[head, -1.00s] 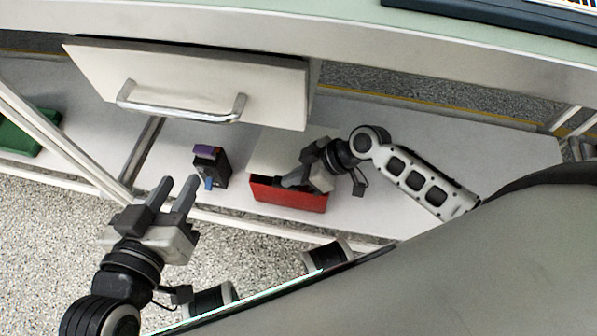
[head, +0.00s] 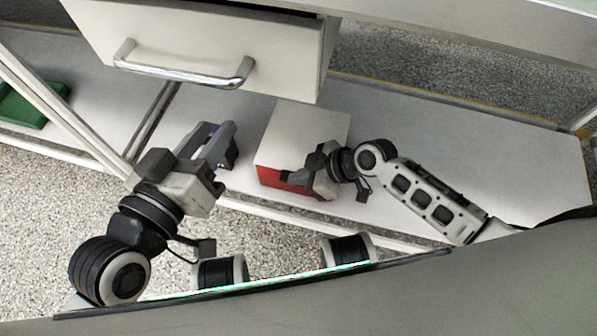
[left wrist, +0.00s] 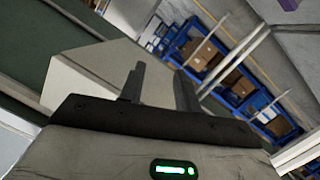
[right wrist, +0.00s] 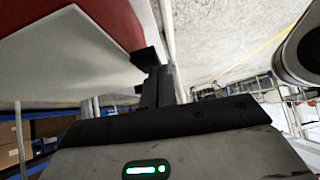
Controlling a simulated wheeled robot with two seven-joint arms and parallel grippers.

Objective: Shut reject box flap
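The reject box (head: 270,177) is red and sits on the low shelf, its front edge partly behind my right gripper. A pale flat panel (head: 298,125), apparently its flap, spans the top above the red front. My right gripper (head: 290,177) is at the box's front edge, with fingers close together. In the right wrist view the red wall (right wrist: 105,18) and pale panel (right wrist: 85,62) are beside the fingertips (right wrist: 152,62); contact is unclear. My left gripper (head: 215,132) is open to the left of the box, its fingers apart in the left wrist view (left wrist: 158,80).
A drawer (head: 285,65) with a metal handle (head: 185,76) overhangs the shelf. A green tray (head: 30,105) is at far left. The shelf (head: 480,140) is clear on the right.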

